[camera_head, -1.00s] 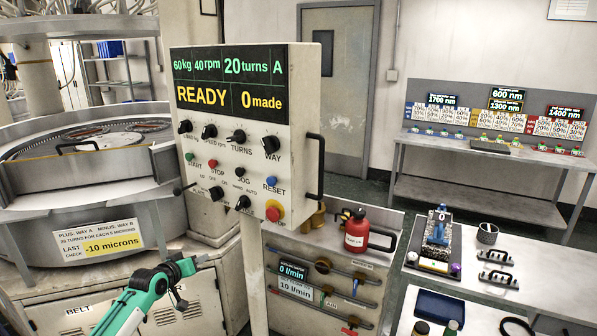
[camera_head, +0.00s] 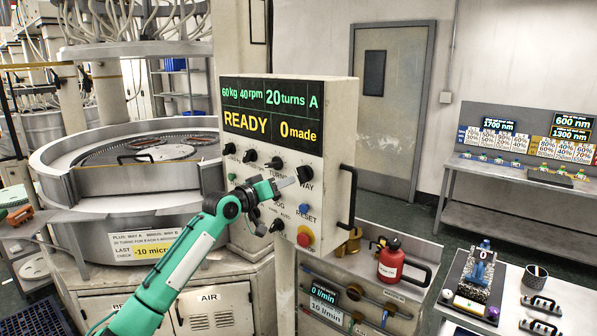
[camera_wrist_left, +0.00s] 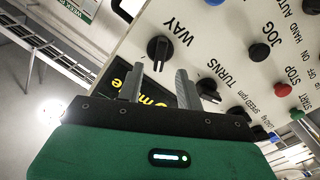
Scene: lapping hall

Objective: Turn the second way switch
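The control panel (camera_head: 288,110) reads READY, 0 made, 20 turns and A. Its black WAY switch (camera_head: 304,173) is at the right of the upper knob row. It also shows in the left wrist view (camera_wrist_left: 160,46), just beyond the fingertips and roughly between them. I see only one knob labelled WAY. My left gripper (camera_head: 287,182) is in front of the panel, pointing at this knob. In the left wrist view its two fingers (camera_wrist_left: 159,72) are apart with nothing between them; contact with the knob cannot be told. My right gripper is out of view.
A black handle (camera_head: 348,198) sticks out at the panel's right edge. The red stop button (camera_head: 305,237) and blue RESET button (camera_head: 304,209) are below the WAY switch. A sign (camera_head: 150,247) on the lapping machine mentions WAY A and WAY B. A red can (camera_head: 390,262) stands right of the panel.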

